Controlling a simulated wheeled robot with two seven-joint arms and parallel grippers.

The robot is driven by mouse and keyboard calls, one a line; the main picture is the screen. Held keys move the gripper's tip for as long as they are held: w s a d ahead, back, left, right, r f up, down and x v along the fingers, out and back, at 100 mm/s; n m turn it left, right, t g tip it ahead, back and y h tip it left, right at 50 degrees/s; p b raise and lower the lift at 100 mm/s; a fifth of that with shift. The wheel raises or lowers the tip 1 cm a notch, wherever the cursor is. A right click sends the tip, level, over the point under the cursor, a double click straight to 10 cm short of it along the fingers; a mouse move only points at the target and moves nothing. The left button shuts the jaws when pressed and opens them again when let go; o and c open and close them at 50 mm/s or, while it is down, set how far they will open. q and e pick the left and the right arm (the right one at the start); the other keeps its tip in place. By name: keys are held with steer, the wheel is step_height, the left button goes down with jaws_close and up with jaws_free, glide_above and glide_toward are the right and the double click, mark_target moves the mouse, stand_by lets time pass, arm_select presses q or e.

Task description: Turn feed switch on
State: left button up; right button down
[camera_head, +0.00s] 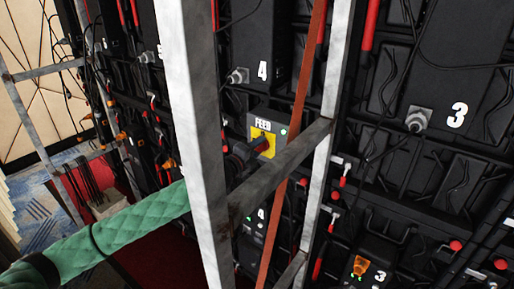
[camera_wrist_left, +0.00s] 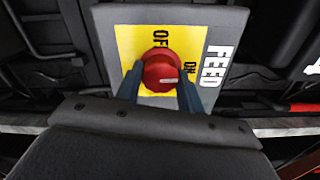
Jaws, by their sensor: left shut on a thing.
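The feed switch is a red round knob (camera_wrist_left: 160,63) on a yellow plate (camera_wrist_left: 128,38) in a grey box marked FEED (camera_wrist_left: 220,30). OFF is printed above the knob and ON to its right in the left wrist view. My left gripper (camera_wrist_left: 160,84) is shut on the knob, with a dark finger on either side. In the head view the yellow plate (camera_head: 264,141) shows beside my left gripper (camera_head: 257,147), and most of the knob is hidden. My right gripper is not in view.
My left arm passes behind a grey upright post (camera_head: 193,130). A slanted grey crossbar (camera_head: 280,172) lies just in front of the gripper. An orange strap (camera_head: 292,140) and a second post (camera_head: 330,105) stand to the right. Black panels with cables fill the wall.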

arm_select(q)
steer(key=shift+f+m, duration=0.1)
steer(key=shift+m, duration=0.2)
steer(key=o, duration=1)
steer(key=shift+s+a, duration=0.1)
steer(key=shift+s, duration=0.05)
steer(key=shift+s+a+f, duration=0.1)
steer(key=shift+s+a, duration=0.15)
steer(key=shift+s, duration=0.05)
steer(key=b+v, duration=0.2)
steer(key=v, duration=0.4)
steer(key=shift+s+a+b, duration=0.2)
steer(key=shift+s+b, duration=0.05)
steer(key=shift+b, duration=0.15)
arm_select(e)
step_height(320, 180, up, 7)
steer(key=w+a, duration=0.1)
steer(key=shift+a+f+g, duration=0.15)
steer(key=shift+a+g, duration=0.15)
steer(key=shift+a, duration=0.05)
